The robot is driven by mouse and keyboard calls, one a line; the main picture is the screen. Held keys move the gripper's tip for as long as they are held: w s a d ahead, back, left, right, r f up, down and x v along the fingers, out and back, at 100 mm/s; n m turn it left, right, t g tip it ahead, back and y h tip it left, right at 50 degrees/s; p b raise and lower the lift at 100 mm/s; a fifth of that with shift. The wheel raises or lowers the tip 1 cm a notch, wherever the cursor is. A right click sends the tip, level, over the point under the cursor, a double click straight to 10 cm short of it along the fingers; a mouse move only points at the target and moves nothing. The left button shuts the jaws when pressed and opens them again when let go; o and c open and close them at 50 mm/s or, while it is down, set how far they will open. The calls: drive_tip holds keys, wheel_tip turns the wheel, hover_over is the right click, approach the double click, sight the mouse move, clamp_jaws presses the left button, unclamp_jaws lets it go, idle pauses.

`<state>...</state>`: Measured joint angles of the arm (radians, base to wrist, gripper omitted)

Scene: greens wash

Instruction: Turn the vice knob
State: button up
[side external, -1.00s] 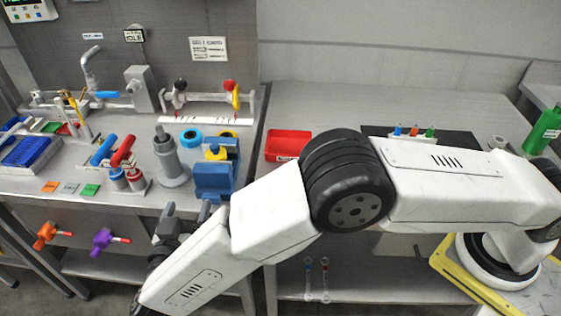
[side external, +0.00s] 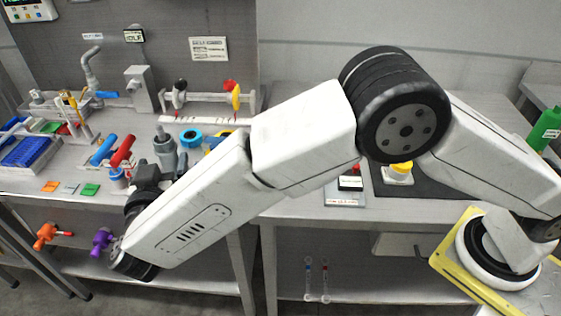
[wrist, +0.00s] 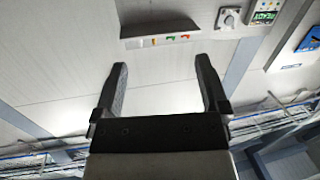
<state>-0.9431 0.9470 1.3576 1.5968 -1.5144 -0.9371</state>
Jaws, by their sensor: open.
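The vice is mostly hidden behind my forearm in the side view. Only a little of its yellow part (side external: 212,142) shows above the arm, and its knob cannot be made out clearly. My gripper (wrist: 160,70) is open and empty in the wrist view, with two dark fingers apart and pale wall panels behind them. In the side view my gripper is largely hidden by my wrist, close to the grey post at the front of the left bench. I cannot tell its exact distance from the vice. The vice does not show in the wrist view.
A blue ring (side external: 190,136) lies behind the grey post (side external: 165,147). A rail with red and yellow levers (side external: 208,120) is at the back. The right bench's back stretch (side external: 300,95) is clear.

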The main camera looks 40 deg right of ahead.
drive_tip(key=w+a+n+y, duration=0.3)
drive_tip(key=w+n+y, duration=0.2)
drive_tip(key=y, duration=0.5)
drive_tip(key=shift+w, duration=1.1)
drive_tip(key=shift+y, duration=0.3)
